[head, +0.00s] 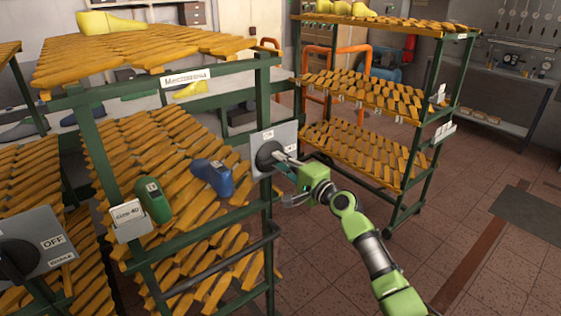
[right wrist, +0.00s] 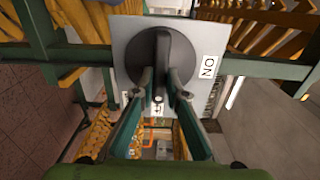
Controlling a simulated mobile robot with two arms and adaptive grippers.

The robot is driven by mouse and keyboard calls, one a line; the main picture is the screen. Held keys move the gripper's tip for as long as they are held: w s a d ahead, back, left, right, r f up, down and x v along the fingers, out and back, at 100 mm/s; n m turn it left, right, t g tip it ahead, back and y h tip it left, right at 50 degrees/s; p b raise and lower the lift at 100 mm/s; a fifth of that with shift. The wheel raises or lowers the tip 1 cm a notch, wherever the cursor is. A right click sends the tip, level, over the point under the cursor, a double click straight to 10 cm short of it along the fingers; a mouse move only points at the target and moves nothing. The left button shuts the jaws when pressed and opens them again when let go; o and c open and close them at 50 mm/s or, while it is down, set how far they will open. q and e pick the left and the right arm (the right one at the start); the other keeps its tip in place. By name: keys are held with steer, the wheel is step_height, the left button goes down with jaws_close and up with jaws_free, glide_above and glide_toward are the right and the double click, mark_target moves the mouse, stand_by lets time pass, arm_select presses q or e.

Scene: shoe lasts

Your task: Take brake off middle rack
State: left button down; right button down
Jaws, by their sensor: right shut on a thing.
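The middle rack (head: 266,100) has a green frame and yellow slatted shelves. A grey brake plate (head: 288,132) with an "ON" label is fixed to its right post. The plate's round dark knob (head: 266,157) also shows in the right wrist view (right wrist: 161,50), where its ridge runs up and down and the "ON" label is to its right. My right gripper (head: 284,160) is at the knob from the right. In the right wrist view its two fingertips (right wrist: 160,82) are shut on the knob's ridge. My left gripper is not in view.
Another plate (head: 40,240) labelled "OFF" is at the lower left. A green shoe last (head: 153,202) and a blue one (head: 214,177) lie on the middle rack's sloping shelf. Another rack (head: 365,95) stands behind at the right. The tiled floor (head: 470,260) at the right is clear.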

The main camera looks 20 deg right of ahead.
stand_by(0.3)
steer(key=c, duration=2)
jaws_free()
steer(key=shift+s, duration=0.1)
steer(key=v, duration=1.1)
steer(key=shift+s+d, duration=0.15)
steer(key=shift+s, duration=0.25)
